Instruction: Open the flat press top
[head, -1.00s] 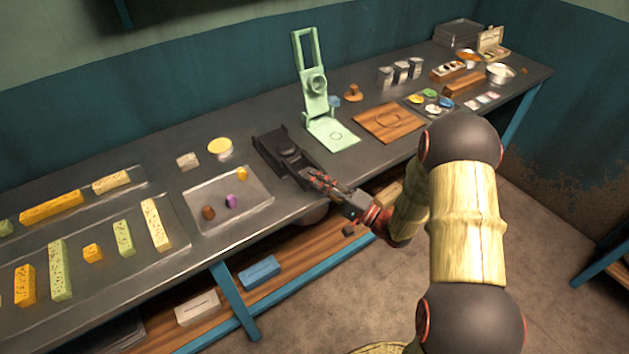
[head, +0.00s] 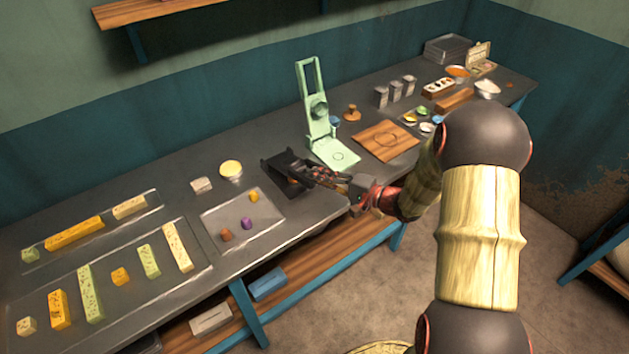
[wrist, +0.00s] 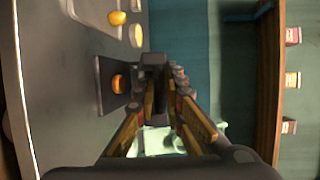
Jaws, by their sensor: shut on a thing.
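The black flat press (head: 285,165) stands near the table's front edge, left of the light green press. My gripper (head: 308,173) reaches it from the right and hides part of it. In the wrist view my gripper (wrist: 164,80) has its fingertips closed at the dark end of the press top (wrist: 153,62). The top looks tilted up from the dark base plate (wrist: 112,65), but its exact angle is unclear. A round orange spot (wrist: 118,83) shows on the base plate.
The green press (head: 318,125) stands open behind my gripper. A wooden board (head: 385,142) lies to the right. A tray with small coloured pieces (head: 225,212) lies to the left, near a yellow-topped round container (head: 231,170). A wall shelf (head: 150,12) is above.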

